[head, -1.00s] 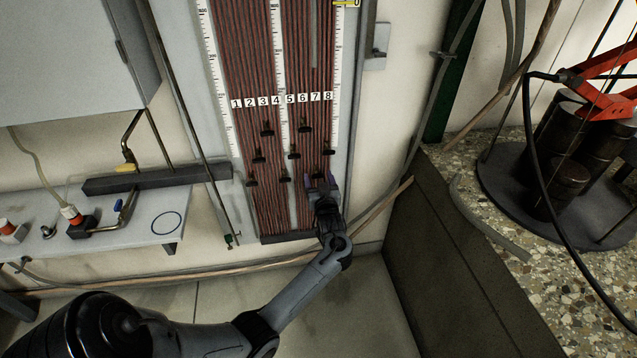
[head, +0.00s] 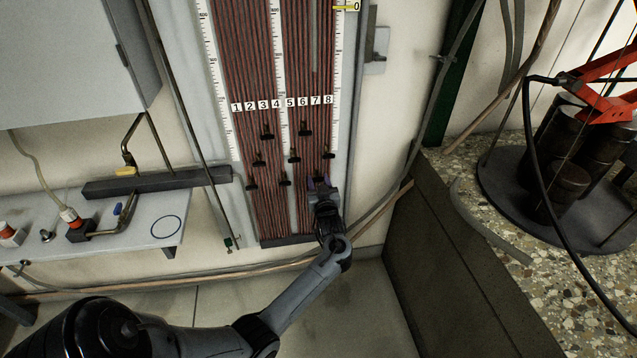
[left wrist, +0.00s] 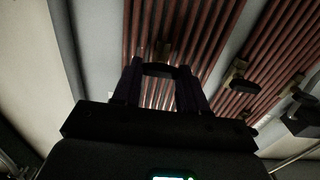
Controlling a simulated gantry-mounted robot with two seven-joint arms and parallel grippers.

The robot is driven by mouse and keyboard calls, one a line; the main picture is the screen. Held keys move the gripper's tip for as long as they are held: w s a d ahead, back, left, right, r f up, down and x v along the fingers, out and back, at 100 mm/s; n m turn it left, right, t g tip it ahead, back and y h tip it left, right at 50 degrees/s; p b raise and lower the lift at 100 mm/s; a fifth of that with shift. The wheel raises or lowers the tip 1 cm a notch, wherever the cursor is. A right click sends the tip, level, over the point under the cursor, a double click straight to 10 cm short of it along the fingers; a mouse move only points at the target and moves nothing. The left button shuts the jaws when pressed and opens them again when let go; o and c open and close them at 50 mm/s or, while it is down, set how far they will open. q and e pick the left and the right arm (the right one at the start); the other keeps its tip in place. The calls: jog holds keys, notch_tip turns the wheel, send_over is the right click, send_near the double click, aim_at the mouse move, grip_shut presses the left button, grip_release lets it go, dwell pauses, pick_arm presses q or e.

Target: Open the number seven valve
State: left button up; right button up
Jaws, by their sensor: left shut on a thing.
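The manometer board (head: 251,222) carries reddish tubes under a row of number labels, with the 7 label (head: 315,100) near the right. Small black valve handles sit in staggered rows below. My left gripper (head: 319,183) is at the lowest row, below the 7 label, and mostly hides the handle there. In the left wrist view, that dark valve handle (left wrist: 160,69) lies between the fingertips of my left gripper, which is shut on it. Which way the handle is turned is hard to tell. My right gripper is out of view.
Neighbouring valve handles stand close by: one up to the right (head: 329,155) and one to the left (head: 284,182). A bench with fittings (head: 135,228) is at the left. A speckled stone ledge (head: 500,270) with dark weights is at the right.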

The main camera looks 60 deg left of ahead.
pick_arm(q)
jog(key=n+p, duration=0.1)
jog(key=n, duration=0.3)
jog(key=shift+n, duration=0.3)
jog(key=n, duration=0.4)
jog(key=shift+s+f+n, duration=0.1)
jog(key=shift+n, duration=0.2)
jog(key=n, duration=0.7)
jog(key=shift+s+a+f+n, duration=0.1)
jog(key=shift+f+n, duration=0.05)
jog(key=shift+n, duration=0.25)
jog(key=shift+n+b, duration=0.3)
jog(key=shift+n, duration=0.7)
dwell(0.3)
